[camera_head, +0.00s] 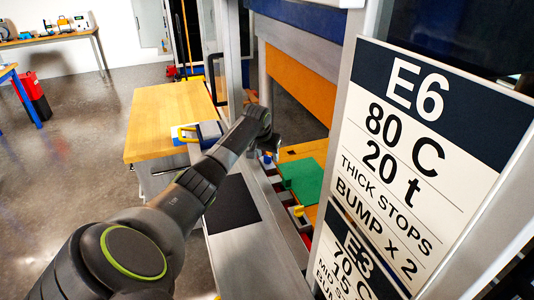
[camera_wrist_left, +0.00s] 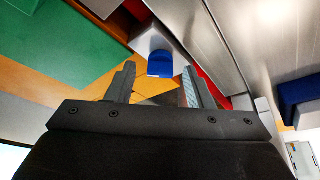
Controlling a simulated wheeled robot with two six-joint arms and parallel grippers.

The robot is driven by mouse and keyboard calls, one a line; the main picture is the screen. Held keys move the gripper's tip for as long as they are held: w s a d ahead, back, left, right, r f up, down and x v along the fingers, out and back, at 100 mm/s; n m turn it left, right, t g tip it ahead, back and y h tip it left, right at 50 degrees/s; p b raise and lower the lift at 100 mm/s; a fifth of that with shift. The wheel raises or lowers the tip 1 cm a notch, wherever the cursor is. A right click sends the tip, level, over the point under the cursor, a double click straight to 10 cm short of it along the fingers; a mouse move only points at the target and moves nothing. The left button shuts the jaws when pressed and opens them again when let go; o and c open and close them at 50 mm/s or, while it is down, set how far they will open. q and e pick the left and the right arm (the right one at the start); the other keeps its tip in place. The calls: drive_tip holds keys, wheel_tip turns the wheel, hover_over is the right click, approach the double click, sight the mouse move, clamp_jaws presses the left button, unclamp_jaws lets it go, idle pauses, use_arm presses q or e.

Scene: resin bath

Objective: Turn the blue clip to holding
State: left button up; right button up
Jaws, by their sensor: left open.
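The blue clip (camera_wrist_left: 160,66) sits on a pale grey-white block in the left wrist view. It shows beyond and between my two fingertips, apart from them as far as I can tell. In the head view a small blue spot near my gripper looks like the same clip (camera_head: 267,158). My left gripper (camera_wrist_left: 158,72) is open and empty, with its fingers on either side of the line to the clip. In the head view my left gripper (camera_head: 271,145) reaches into the machine opening, partly hidden by my arm. My right gripper is not in view.
A green plate (camera_head: 303,180) lies on an orange-tan surface inside the machine. Red strips and grey metal walls stand close by. The E6 sign (camera_head: 430,130) stands at the right. A wooden-topped bench (camera_head: 165,110) stands behind my arm.

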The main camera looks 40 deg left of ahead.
use_arm(q)
drive_tip(key=shift+f, duration=0.1)
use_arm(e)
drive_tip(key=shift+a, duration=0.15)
use_arm(q)
drive_tip(key=shift+c, duration=0.6)
drive_tip(key=c, duration=0.9)
drive_tip(key=shift+o, duration=0.2)
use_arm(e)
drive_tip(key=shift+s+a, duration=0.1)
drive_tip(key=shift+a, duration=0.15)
